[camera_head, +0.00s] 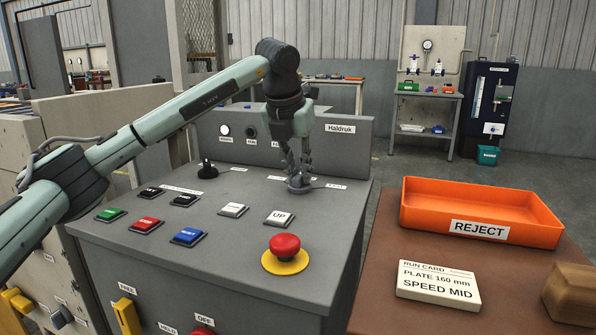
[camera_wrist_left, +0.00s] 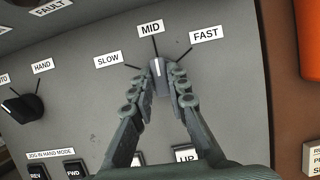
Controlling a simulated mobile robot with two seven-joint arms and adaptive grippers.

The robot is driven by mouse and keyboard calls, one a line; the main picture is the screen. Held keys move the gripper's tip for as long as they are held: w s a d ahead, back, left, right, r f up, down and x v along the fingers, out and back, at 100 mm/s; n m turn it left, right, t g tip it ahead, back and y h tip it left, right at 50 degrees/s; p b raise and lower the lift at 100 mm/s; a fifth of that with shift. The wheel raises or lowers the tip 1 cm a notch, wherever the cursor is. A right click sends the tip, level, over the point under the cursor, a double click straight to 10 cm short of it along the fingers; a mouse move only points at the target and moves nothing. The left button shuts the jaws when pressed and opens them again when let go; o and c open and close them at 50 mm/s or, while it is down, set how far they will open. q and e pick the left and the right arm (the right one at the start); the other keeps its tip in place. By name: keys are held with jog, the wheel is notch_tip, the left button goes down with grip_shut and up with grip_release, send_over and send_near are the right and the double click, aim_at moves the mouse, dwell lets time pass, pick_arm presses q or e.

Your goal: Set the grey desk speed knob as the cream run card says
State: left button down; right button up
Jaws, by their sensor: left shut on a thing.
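The grey speed knob (camera_head: 299,187) sits on the sloped top of the grey desk (camera_head: 225,252). In the left wrist view the knob (camera_wrist_left: 159,67) has a white pointer line aimed at the MID label (camera_wrist_left: 150,28), between the SLOW label (camera_wrist_left: 108,60) and the FAST label (camera_wrist_left: 205,35). My left gripper (camera_head: 298,176) reaches down from above, shut on the knob with one finger on each side. The cream run card (camera_head: 438,283) lies on the brown table at right and reads PLATE 160 mm, SPEED MID. My right gripper is not in view.
A black HAND selector (camera_wrist_left: 19,107) stands left of the knob. Several push buttons, including UP (camera_head: 279,218), and a red mushroom button (camera_head: 285,246) lie nearer the front. An orange REJECT tray (camera_head: 480,229) and a wooden block (camera_head: 572,293) are on the brown table.

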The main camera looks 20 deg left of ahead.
pick_arm(q)
jog(key=shift+r, duration=0.1)
dwell(0.4)
jog(key=c, duration=1.5)
grip_release()
jog(key=v, duration=1.2)
jog(key=shift+d, duration=0.15)
